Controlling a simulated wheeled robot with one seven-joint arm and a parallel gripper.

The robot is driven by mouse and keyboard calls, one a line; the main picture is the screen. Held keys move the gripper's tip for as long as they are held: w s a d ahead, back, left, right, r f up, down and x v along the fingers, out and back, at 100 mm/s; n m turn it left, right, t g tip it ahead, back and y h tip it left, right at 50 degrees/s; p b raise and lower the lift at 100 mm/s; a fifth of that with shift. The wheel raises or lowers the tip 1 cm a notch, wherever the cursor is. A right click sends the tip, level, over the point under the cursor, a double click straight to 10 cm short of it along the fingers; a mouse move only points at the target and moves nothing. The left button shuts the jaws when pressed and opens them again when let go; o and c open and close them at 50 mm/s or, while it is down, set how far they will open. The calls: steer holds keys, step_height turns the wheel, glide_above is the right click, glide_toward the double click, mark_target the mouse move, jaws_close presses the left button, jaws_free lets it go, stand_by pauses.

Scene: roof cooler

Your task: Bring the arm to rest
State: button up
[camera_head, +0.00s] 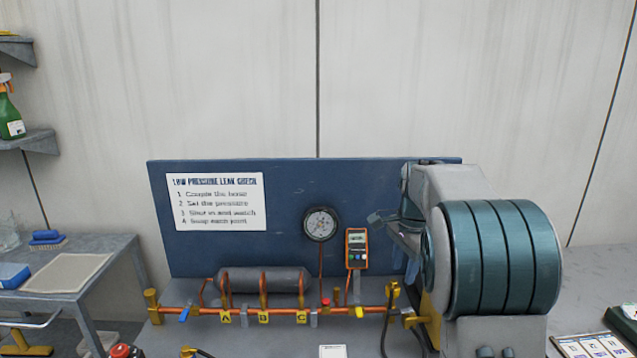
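My arm, grey with a teal ribbed section, stands at the right of the head view, in front of the blue panel. My gripper (394,226) appears as a small dark shape at the arm's left edge, in front of the panel's right part. The arm hides much of it. I cannot tell whether its fingers are apart or hold anything.
A blue panel (290,185) carries an instruction sheet (220,202), a round gauge (321,224) and an orange meter (356,249). Below run a copper pipe (275,312) with valves and a grey cylinder (265,281). A side table (100,245) stands left, shelves (30,140) above it.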

steer(key=s+a+f+n+t, duration=0.1)
steer(key=s+a+n, duration=0.2)
steer(key=s+n, duration=0.4)
steer(key=s+a+f+n+t, duration=0.1)
steer(key=s+n, duration=0.6)
steer(key=s, duration=1.4)
steer(key=shift+s+a+f+t, duration=0.3)
steer(key=shift+a+f, duration=0.2)
steer(key=shift+a, duration=0.55)
